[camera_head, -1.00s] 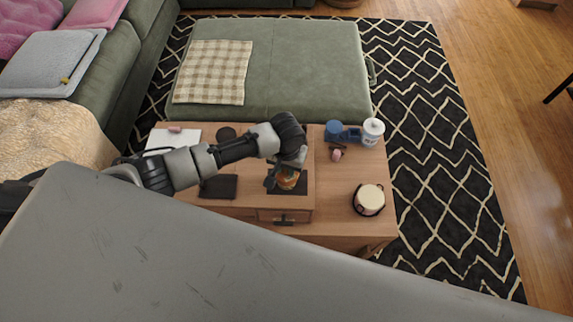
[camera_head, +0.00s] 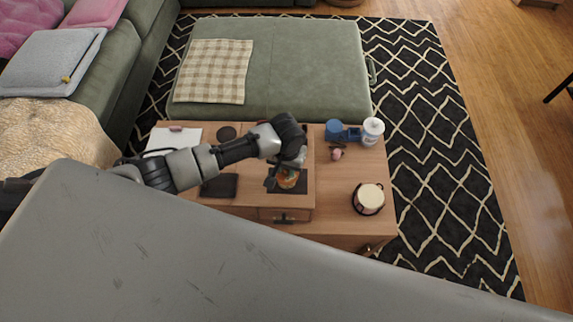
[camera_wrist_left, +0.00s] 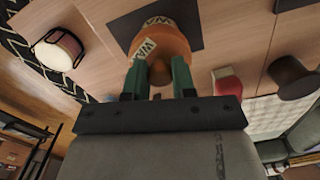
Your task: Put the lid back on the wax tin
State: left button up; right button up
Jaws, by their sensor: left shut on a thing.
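The orange wax tin (camera_head: 289,179) with pale WAX labels stands on a dark square mat (camera_head: 301,187) on the wooden table. It also shows in the left wrist view (camera_wrist_left: 178,18). My left gripper (camera_head: 272,181) is at the tin, reaching in from the left. In the left wrist view its green fingers (camera_wrist_left: 158,80) are shut on the round orange-brown knob of the lid (camera_wrist_left: 160,72). The lid is at the labelled tin; I cannot tell whether it is seated or slightly apart. My right gripper is not in view.
A cream-topped round container (camera_head: 369,198) stands on the table's right. A blue object (camera_head: 334,130), a white bottle (camera_head: 372,131) and a small pink item (camera_head: 337,154) are at the back right. A dark flat pad (camera_head: 219,186) lies left.

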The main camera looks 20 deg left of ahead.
pick_arm(q)
jog(key=shift+p, duration=0.4)
dwell(0.5)
jog(key=o, duration=1.5)
jog(key=shift+c, duration=0.2)
jog(key=shift+r+p, duration=3.5)
jog(key=shift+p, duration=0.7)
grip_shut()
